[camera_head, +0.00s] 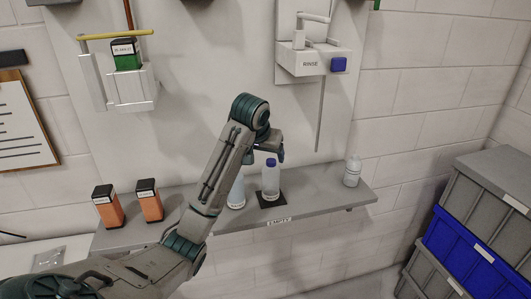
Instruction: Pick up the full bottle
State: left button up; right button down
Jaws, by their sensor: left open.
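A clear bottle with a blue cap (271,182) stands upright on a black pad (272,203) on the grey shelf. A third clear bottle (352,172) stands alone near the shelf's right end. I cannot tell for sure which bottle is full. My left gripper (270,150) is open, just above or in front of the blue cap in the picture; nothing shows held in it. My right gripper is not in view.
The grey shelf (320,190) has a label reading "EMPTY" (279,221) on its front edge. Two orange cartons (107,208) stand at its left. A rinse station (312,62) hangs on the wall. Stacked crates (470,250) stand at right. The shelf between pad and right bottle is clear.

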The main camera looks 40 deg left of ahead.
aim_at(237, 197)
jog(key=u, duration=1.35)
